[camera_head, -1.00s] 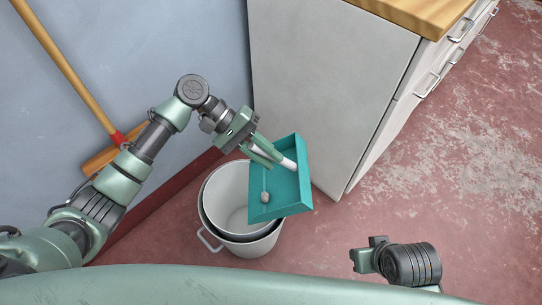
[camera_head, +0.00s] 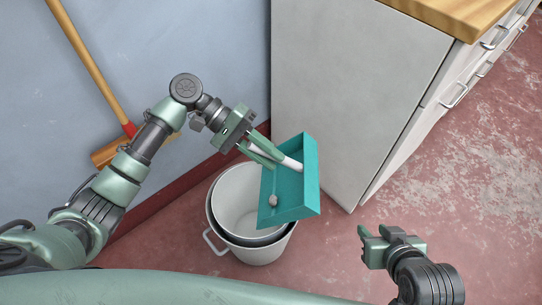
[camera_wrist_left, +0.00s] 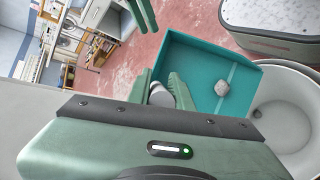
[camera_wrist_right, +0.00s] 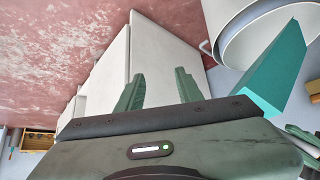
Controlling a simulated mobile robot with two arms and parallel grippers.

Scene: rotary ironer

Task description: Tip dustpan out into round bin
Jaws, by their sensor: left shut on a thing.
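The teal dustpan (camera_head: 290,185) is tilted over the right part of the round bin's mouth, with a small grey lump (camera_head: 273,200) near its lower left edge. The lump also shows on the pan in the left wrist view (camera_wrist_left: 222,87). My left gripper (camera_head: 272,158) is shut on the dustpan's white handle (camera_head: 289,163). The round white bin (camera_head: 236,198) stands on the floor below, its right rim partly hidden by the pan. My right gripper (camera_head: 372,243) is apart from both, to the right; its fingers stand apart and empty in the right wrist view (camera_wrist_right: 158,92).
A white cabinet (camera_head: 345,90) with a wooden top (camera_head: 450,12) stands close behind and right of the dustpan. A broom (camera_head: 90,60) leans on the blue wall at left. The red floor (camera_head: 450,190) at right is clear.

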